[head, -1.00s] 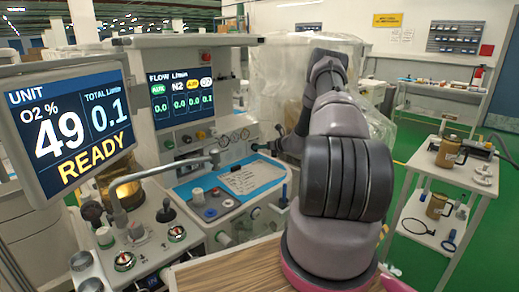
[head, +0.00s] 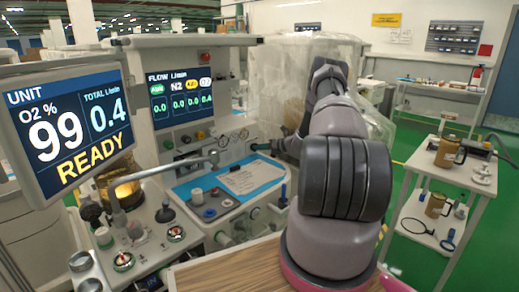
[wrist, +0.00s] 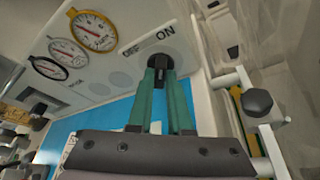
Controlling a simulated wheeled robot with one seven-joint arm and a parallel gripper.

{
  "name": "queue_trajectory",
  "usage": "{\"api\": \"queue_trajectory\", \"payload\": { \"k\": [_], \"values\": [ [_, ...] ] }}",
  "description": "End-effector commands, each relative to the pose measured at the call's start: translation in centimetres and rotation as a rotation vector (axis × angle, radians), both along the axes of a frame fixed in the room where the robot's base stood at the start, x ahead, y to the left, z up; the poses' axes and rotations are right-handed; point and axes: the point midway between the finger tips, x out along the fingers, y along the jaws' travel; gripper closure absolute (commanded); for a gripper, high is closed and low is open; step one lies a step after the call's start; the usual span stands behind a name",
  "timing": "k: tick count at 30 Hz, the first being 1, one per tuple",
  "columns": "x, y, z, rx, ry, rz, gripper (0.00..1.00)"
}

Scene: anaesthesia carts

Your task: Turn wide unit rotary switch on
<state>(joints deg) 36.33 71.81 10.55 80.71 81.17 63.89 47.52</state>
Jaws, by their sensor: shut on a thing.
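The rotary switch (wrist: 161,61) is a dark knob on a pale panel, under printed OFF and ON labels (wrist: 149,43) in the wrist view. My gripper (wrist: 160,77) has its two green fingers shut on the knob. The fingers cover much of it, and I cannot tell exactly which label it points to. In the head view my gripper (head: 258,147) reaches the right end of the unit's front panel, and the switch is hidden there. The unit's big display (head: 70,125) reads O2 99, total 0.4 and READY.
Round gauges (wrist: 94,31) sit left of the switch. A flow screen (head: 181,96) is above the panel. A blue work surface (head: 205,182) lies below it. A grey bracket with a black knob (wrist: 257,101) is close at my gripper's right. A trolley (head: 462,171) stands at far right.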

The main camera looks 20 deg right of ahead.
Motion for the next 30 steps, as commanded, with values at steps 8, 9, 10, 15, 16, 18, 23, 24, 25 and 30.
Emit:
{"api": "queue_trajectory", "payload": {
  "k": [8,9,10,15,16,18,23,24,25,30],
  "values": [
    [0.0,-0.1,0.0,0.0,0.001,-0.002,0.53],
    [0.0,-0.1,0.0,0.001,0.0,-0.002,0.53],
    [0.0,-0.1,0.0,0.001,0.0,-0.002,0.53],
    [0.0,-0.1,0.0,0.0,0.0,-0.001,0.53],
    [0.0,-0.1,0.0,0.0,0.0,-0.001,0.53],
    [-0.3,-0.3,0.1,-0.001,0.0,-0.002,0.53],
    [-2.0,-1.6,0.9,-0.001,0.0,-0.005,0.53],
    [-2.7,-2.0,1.1,-0.001,0.001,-0.004,0.53],
    [-3.2,-2.3,1.3,-0.002,0.0,-0.004,0.53],
    [-5.9,-4.2,2.4,-0.002,0.0,-0.004,0.53]
  ]
}}
